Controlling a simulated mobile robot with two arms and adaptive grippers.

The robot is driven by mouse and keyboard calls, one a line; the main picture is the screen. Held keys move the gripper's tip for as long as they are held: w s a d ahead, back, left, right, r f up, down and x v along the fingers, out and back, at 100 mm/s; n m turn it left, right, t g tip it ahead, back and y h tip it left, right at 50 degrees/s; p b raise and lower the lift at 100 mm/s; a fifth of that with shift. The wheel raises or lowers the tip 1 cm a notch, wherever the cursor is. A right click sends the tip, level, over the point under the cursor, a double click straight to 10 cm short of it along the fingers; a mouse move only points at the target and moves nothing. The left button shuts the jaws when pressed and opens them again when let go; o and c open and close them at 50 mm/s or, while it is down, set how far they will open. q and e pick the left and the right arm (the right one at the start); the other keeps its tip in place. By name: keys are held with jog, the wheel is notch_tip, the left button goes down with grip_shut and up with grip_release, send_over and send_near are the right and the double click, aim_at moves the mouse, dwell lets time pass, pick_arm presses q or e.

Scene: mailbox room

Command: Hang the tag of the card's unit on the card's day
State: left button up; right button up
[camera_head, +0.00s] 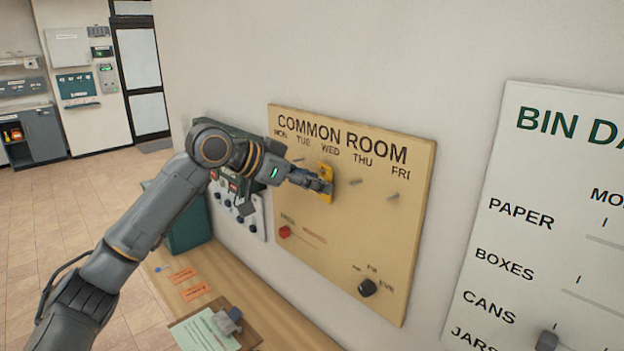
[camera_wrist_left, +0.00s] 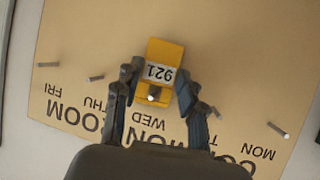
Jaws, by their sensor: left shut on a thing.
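My left gripper (camera_head: 326,186) is shut on a yellow tag (camera_head: 327,171) at the tan COMMON ROOM board (camera_head: 350,232), below the WED label. In the left wrist view the tag (camera_wrist_left: 164,53) has a white label, upside down there, that seems to read 921. The rounded end of the WED peg (camera_wrist_left: 153,92) shows at the tag's hole end, between the fingers (camera_wrist_left: 158,88). The peg seems to pass through the tag, but how far is not clear. A pale card (camera_head: 207,335) lies on the wooden ledge; its text is too small to read. My right gripper is out of view.
Bare pegs stand on both sides, such as the THU peg (camera_head: 356,181) and FRI peg (camera_head: 393,197). Orange slips (camera_head: 194,291) lie on the ledge. A BIN DAY board (camera_head: 560,230) hangs at right.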

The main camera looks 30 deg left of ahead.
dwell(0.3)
pick_arm(q)
jog(key=o, duration=1.1)
jog(key=shift+o, duration=0.2)
